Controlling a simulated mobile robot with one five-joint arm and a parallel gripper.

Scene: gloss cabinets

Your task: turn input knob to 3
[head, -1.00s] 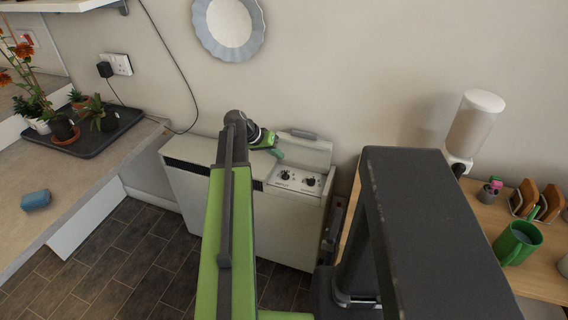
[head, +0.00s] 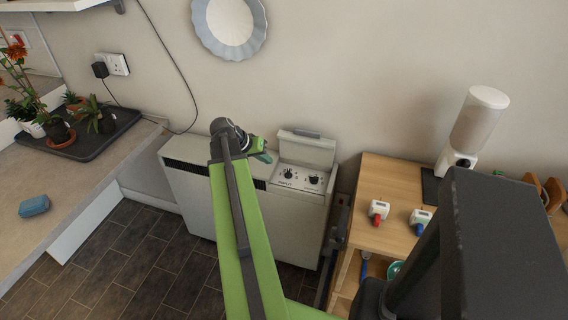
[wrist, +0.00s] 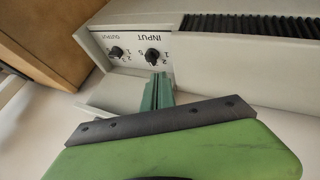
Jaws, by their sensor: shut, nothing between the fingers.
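The input knob (head: 288,174) is the left of two small black knobs on the pale panel of a white heater. In the wrist view the input knob (wrist: 152,56) sits by the word INPUT, seen upside down. Its exact setting is too small to read surely. My gripper (head: 265,157) is shut and empty, up and left of the knob in the head view. In the wrist view the green fingers of my gripper (wrist: 160,80) end just below the input knob in the picture, apparently apart from it.
The output knob (head: 313,180) is beside the input knob. A raised lid (head: 306,148) stands behind the panel. A dark grille (head: 190,169) runs along the heater top. A wooden table (head: 390,183) with small items stands to the right. A counter (head: 75,180) lies left.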

